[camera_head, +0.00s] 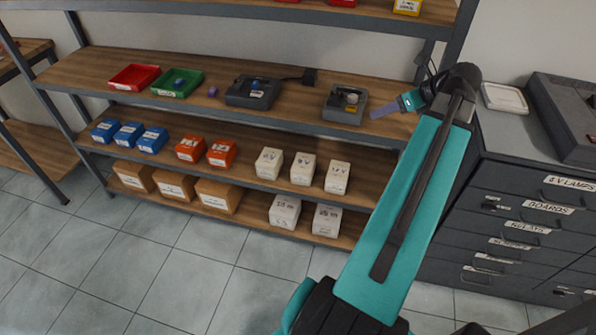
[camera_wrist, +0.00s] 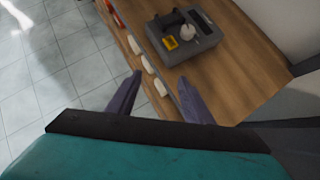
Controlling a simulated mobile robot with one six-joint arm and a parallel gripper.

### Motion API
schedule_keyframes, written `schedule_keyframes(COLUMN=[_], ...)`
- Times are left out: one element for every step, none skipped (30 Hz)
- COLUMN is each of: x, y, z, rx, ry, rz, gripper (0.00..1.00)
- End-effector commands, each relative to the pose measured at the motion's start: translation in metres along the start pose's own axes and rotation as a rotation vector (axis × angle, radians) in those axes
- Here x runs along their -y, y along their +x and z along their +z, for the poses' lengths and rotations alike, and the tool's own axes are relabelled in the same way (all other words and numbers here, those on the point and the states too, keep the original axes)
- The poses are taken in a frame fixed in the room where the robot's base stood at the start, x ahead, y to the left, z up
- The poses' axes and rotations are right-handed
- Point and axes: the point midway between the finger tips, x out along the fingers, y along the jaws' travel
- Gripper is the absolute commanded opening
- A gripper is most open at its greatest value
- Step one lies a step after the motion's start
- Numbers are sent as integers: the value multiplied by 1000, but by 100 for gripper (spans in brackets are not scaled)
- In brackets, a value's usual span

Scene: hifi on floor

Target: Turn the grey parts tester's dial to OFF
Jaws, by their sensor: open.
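The grey parts tester (camera_head: 334,114) sits on the wooden middle shelf, right of centre in the head view. It has a pale round dial (camera_head: 352,97) on top. In the wrist view the tester (camera_wrist: 207,47) is near the top, with the dial (camera_wrist: 187,32) beside a yellow label. The dial's setting is too small to read. My gripper (camera_head: 374,114) is just right of the tester in the head view. In the wrist view its two purple-grey fingers (camera_wrist: 160,76) are spread with nothing between them, apart from the tester.
A darker tester (camera_head: 240,99) with a blue dial stands further left, near a black block (camera_head: 310,76). Red (camera_head: 134,77) and green (camera_head: 178,82) bins are at the left. Several boxes fill the lower shelves. A grey drawer cabinet (camera_head: 520,215) stands right. Bare shelf separates the testers.

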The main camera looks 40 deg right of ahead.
Motion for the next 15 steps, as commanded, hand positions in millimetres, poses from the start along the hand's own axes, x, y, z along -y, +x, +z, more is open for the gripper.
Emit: schedule_keyframes(x=[-5,-7,-10,-12,-14,-17,-19,-22,-24,-27,-29,-32,-34,-36,-40], y=[8,12,16,20,24,28,32,35,40,44,47,51,55,58,62], z=[1,1,2,2,3,3,4,4,4,4,4,5,5,5,5], rx=[-4,-6,-9,-10,-12,-15,-17,-19,-22,-24,-27,-29,-31,-34,-37], ry=[-5,-7,-9,-12,-14,-17,-19,-21,-24,-26,-28,-31,-33,-35,-39], rz=[13,20,27,33,39,47,53,59,67,73,79,86,91,97,105], gripper=[46,46,46,46,46,46,46,46,46,46,46,46,46,46,46])
